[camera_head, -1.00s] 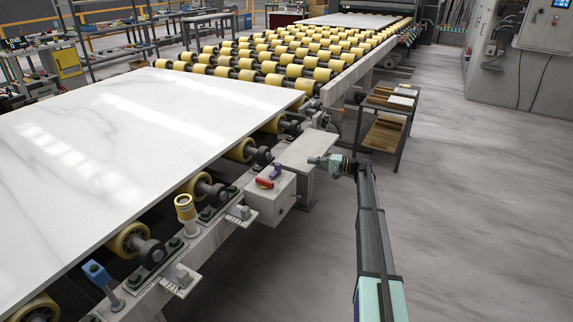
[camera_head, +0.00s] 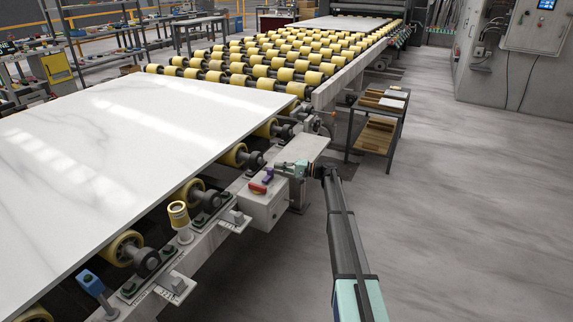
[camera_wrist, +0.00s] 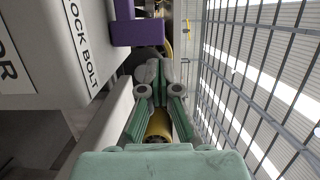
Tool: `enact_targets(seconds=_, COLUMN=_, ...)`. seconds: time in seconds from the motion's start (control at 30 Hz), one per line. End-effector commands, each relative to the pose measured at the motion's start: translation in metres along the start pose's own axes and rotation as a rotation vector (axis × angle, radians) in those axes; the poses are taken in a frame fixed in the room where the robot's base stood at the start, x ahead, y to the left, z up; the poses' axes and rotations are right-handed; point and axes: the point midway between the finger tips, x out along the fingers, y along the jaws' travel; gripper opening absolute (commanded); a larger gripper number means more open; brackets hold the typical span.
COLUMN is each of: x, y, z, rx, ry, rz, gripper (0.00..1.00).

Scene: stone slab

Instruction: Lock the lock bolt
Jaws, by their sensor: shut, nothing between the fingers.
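The lock bolt is a small purple handle (camera_head: 268,175) on top of the grey box at the side of the roller conveyor.
A red switch handle (camera_head: 257,188) sits beside the purple one on the grey box (camera_head: 265,207). A large white slab (camera_head: 130,135) lies on the yellow rollers at left. A small cart (camera_head: 378,125) stands behind my arm. The floor at right is clear.

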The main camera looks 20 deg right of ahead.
Motion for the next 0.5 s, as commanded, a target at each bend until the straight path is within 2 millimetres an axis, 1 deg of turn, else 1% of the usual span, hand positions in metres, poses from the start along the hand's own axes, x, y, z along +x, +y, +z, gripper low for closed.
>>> enact_targets(seconds=0.03, x=0.0011, y=-0.0006, z=0.0060, rx=0.000, ry=0.000, rz=0.000, gripper=0.00)
enact_targets(seconds=0.13, x=0.0023, y=-0.0003, z=0.0102, rx=0.000, ry=0.000, rz=0.000, gripper=0.00)
enact_targets(seconds=0.5, x=0.0027, y=0.0002, z=0.0114, rx=0.000, ry=0.000, rz=0.000, gripper=0.00)
